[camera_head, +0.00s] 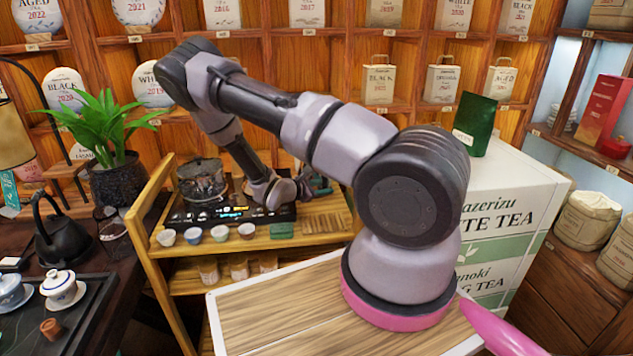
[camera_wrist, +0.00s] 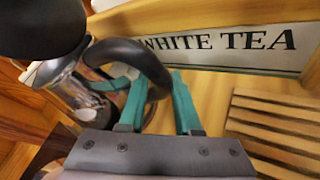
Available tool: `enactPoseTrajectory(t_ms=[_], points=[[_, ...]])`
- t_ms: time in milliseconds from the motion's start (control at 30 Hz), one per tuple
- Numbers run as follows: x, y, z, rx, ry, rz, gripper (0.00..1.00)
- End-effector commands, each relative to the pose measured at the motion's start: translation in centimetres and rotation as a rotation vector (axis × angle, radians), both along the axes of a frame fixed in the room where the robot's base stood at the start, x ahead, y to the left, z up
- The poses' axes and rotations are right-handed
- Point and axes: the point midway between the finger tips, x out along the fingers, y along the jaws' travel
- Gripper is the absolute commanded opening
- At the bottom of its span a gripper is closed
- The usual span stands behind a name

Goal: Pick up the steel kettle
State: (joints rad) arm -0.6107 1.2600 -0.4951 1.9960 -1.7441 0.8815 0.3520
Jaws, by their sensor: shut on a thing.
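The steel kettle (camera_wrist: 72,90) shows at the left of the wrist view, with a shiny body, a dark round part above it and a thick black curved handle. My gripper (camera_wrist: 160,88) has its teal fingers on either side of the handle and is shut on it. In the head view my gripper (camera_head: 318,185) shows only in part behind my arm, at the right side of the tea stand. The kettle is mostly hidden there, and I cannot tell whether it touches the surface below.
The wooden stand holds a glass pot (camera_head: 203,181), several small cups (camera_head: 193,235) and a slatted wooden piece (camera_head: 325,223). A black kettle (camera_head: 62,238) and lidded white cups (camera_head: 62,289) sit at left. White tea boxes (camera_head: 515,215) stand at right.

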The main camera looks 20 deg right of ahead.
Motion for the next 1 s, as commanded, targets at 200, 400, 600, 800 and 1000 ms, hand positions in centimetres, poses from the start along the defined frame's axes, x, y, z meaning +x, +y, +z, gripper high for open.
enactPoseTrajectory(t_ms=[200, 400, 600, 800, 1000], points=[[0.1, -0.1, 0.2, -0.001, -0.003, -0.001, 0.00], [0.1, 0.0, 0.8, -0.001, -0.004, -0.001, 0.00], [0.1, 0.0, 2.1, -0.001, -0.003, -0.001, 0.00], [0.1, 0.0, 4.0, -0.001, -0.005, -0.002, 0.00], [0.1, 0.0, 5.9, 0.000, -0.005, -0.001, 0.00]])
